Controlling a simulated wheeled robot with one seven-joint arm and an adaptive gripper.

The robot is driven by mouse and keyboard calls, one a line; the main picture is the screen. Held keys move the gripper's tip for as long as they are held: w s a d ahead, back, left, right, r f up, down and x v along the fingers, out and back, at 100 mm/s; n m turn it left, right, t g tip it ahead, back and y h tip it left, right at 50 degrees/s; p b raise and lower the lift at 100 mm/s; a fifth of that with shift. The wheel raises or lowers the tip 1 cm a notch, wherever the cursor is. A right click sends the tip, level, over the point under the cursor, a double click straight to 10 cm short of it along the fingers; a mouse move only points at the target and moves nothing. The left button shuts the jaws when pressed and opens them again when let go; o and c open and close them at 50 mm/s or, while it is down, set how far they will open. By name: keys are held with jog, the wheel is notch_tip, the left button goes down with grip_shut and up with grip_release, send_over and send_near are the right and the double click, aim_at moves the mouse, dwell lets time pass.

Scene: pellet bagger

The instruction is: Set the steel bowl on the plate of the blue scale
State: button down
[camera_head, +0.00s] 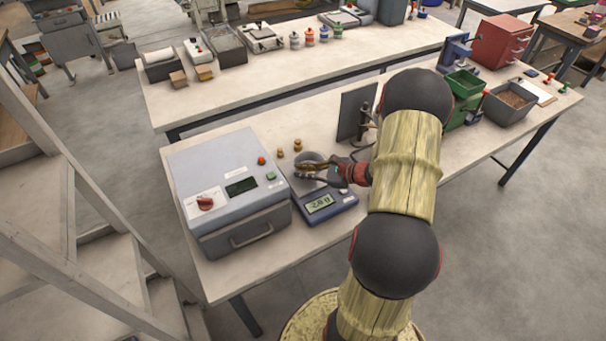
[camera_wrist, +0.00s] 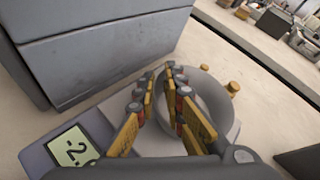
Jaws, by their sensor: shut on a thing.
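The steel bowl (camera_head: 309,158) is at the plate of the blue scale (camera_head: 329,207), just right of the big grey machine. In the wrist view the bowl (camera_wrist: 215,100) appears upright, over or on the pale scale plate (camera_wrist: 118,103); I cannot tell whether its base touches. My gripper (camera_head: 300,168) comes in from the right and is shut on the bowl's near wall. In the wrist view its fingertips (camera_wrist: 160,75) close on the rim. The scale's lit display (camera_wrist: 74,150) shows digits at lower left. My fingers hide part of the bowl and plate.
The grey machine (camera_head: 228,188) with a red knob stands close at left. A dark upright panel (camera_head: 357,112) and a stand are behind right.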

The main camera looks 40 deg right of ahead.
jog(key=shift+f, duration=0.4)
jog(key=shift+f, duration=0.2)
jog(key=c, duration=1.9)
grip_release()
jog(key=shift+r, duration=0.15)
jog(key=shift+s+r, duration=0.1)
jog(key=shift+r, duration=0.05)
jog(key=p+v, duration=0.1)
jog(key=v, duration=1)
jog(key=shift+s+d+r+p, duration=0.1)
jog(key=shift+s+d+p, duration=0.1)
jog(key=shift+s+p, duration=0.15)
